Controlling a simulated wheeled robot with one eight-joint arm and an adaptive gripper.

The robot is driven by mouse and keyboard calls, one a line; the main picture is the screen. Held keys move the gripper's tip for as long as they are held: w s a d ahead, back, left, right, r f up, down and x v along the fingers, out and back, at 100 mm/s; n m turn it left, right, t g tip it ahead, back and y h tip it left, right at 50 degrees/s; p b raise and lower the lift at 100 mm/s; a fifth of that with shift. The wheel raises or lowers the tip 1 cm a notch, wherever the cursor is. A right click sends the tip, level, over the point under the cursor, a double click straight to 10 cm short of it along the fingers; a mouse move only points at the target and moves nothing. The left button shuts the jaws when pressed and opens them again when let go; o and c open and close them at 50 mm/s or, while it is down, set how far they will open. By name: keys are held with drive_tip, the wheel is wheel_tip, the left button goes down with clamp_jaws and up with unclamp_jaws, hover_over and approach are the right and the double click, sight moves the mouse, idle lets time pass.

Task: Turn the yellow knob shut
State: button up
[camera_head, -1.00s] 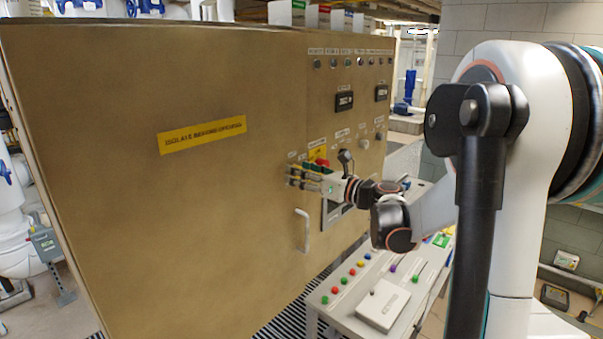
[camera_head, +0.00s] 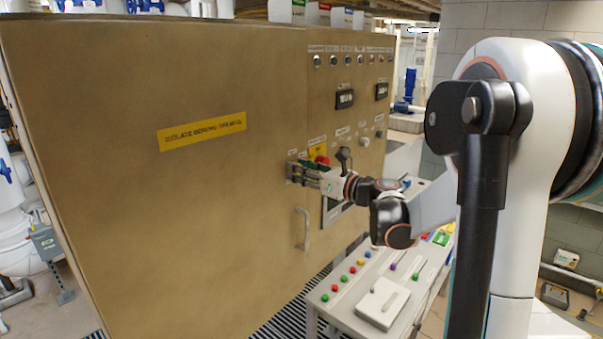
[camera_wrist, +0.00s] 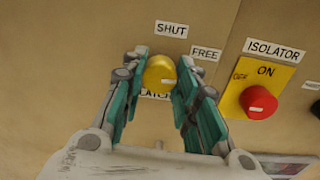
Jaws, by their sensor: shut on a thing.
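The yellow knob (camera_wrist: 159,76) is round and sits on the tan cabinet face in the wrist view. A short pale mark shows on its front, right of centre and low. The label SHUT (camera_wrist: 171,29) is above it, FREE (camera_wrist: 206,54) is to its upper right, and LATCH (camera_wrist: 156,95) is below, partly hidden. My gripper (camera_wrist: 162,67) is shut on the knob, with one teal finger on each side. In the head view my gripper (camera_head: 293,172) reaches the panel from the right and hides the knob.
A red isolator knob (camera_wrist: 258,102) on a yellow plate is close right of my gripper. A black-knobbed lever (camera_head: 344,156) stands out just above my wrist. A door handle (camera_head: 303,229) is below. A console with coloured buttons (camera_head: 345,279) stands below my arm.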

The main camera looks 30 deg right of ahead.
drive_tip(key=shift+n+b, duration=2.6)
drive_tip(key=shift+n, duration=5.7)
drive_tip(key=o, duration=1.1)
drive_tip(key=shift+a, duration=0.1)
drive_tip(key=shift+s, duration=0.15)
drive_tip(key=v, duration=1.1)
drive_tip(key=shift+s, duration=0.35)
drive_tip(key=shift+r, duration=0.15)
